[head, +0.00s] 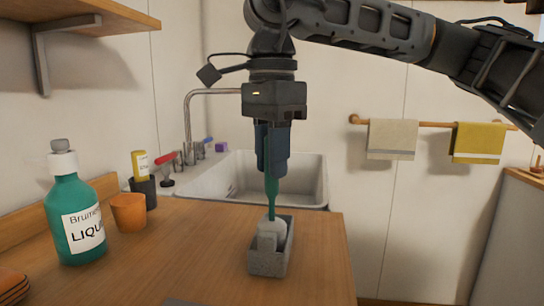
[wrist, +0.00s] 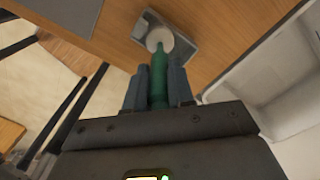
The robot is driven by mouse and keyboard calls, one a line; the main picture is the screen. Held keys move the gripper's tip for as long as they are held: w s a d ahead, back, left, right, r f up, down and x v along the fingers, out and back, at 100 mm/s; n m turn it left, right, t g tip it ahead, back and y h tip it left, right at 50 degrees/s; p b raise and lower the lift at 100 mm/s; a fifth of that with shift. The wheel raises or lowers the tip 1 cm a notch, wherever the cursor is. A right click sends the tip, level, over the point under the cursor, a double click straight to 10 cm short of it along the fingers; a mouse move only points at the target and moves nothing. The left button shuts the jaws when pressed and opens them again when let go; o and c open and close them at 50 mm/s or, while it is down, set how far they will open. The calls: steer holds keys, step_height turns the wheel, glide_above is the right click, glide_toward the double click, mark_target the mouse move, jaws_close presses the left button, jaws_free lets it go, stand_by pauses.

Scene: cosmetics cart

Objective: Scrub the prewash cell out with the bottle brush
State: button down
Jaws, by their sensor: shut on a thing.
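My gripper (head: 272,165) points straight down over the counter and is shut on the green handle of the bottle brush (head: 271,195). In the wrist view the brush (wrist: 159,75) runs out between the two fingers. Its pale round head (head: 271,229) is down inside a small grey open box (head: 268,264), which looks like the prewash cell; the box also shows in the wrist view (wrist: 195,45). The head sits toward the far part of the box, beside a grey upright piece. Whether the bristles touch the floor or walls is hidden.
A green liquid bottle (head: 75,212), an orange cup (head: 128,212) and a dark holder (head: 147,190) stand on the left of the wooden counter (head: 190,265). A white sink (head: 305,180) lies behind the box. Counter room is clear left of the box.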

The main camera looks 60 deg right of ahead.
steer(key=shift+w+d, duration=0.7)
steer(key=shift+d, duration=1.3)
steer(key=shift+s+a+f+b, duration=0.1)
steer(key=shift+s+a+b, duration=0.15)
steer(key=shift+a, duration=0.5)
steer(key=shift+s+a+r+b, duration=0.1)
steer(key=shift+s+a+b, duration=0.15)
steer(key=shift+a, duration=0.5)
steer(key=shift+s+a+f+b, duration=0.1)
steer(key=shift+s+a+b, duration=0.15)
steer(key=shift+a, duration=0.5)
steer(key=shift+r+p, duration=2.9)
steer(key=shift+r, duration=1.6)
steer(key=shift+d, duration=0.1)
